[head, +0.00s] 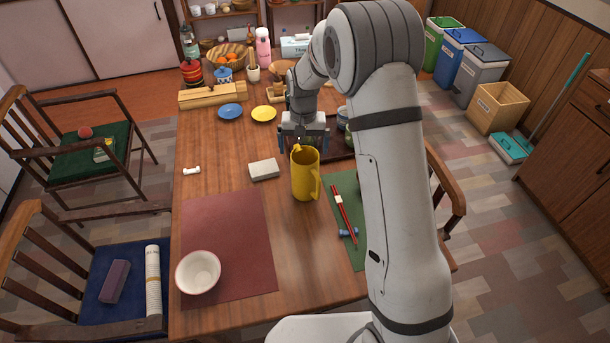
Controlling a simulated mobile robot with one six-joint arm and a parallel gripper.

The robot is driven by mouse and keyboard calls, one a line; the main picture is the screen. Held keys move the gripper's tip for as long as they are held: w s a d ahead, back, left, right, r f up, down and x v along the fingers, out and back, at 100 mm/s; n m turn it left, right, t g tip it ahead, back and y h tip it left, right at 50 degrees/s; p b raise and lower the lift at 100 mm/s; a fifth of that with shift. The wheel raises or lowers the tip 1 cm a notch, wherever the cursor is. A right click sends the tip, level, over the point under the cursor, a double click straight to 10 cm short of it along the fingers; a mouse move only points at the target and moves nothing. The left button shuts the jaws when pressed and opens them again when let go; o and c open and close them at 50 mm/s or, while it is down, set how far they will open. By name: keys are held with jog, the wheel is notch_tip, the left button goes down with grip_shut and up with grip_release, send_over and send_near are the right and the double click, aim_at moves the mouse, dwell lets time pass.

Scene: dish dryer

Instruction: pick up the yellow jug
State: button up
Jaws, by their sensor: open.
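The yellow jug (303,178) stands upright on the wooden table (225,155), near the middle. Its handle faces right in the head view. My gripper (304,146) is open, with its fingers spread just behind and above the jug's rim. From this view I cannot tell whether the fingers touch the jug or how far apart in depth they are. My arm hides part of the table to the right of the jug.
A white bowl (198,271) sits on a red mat (250,235) in front. A dark tray (343,147) with items is behind, partly hidden.

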aim_at(305, 160)
jog(key=f+p, duration=0.1)
jog(key=f, duration=0.5)
jog(key=shift+d+f, duration=0.15)
jog(key=shift+d, duration=0.05)
jog(key=shift+c, duration=0.2)
jog(key=c, duration=1.3)
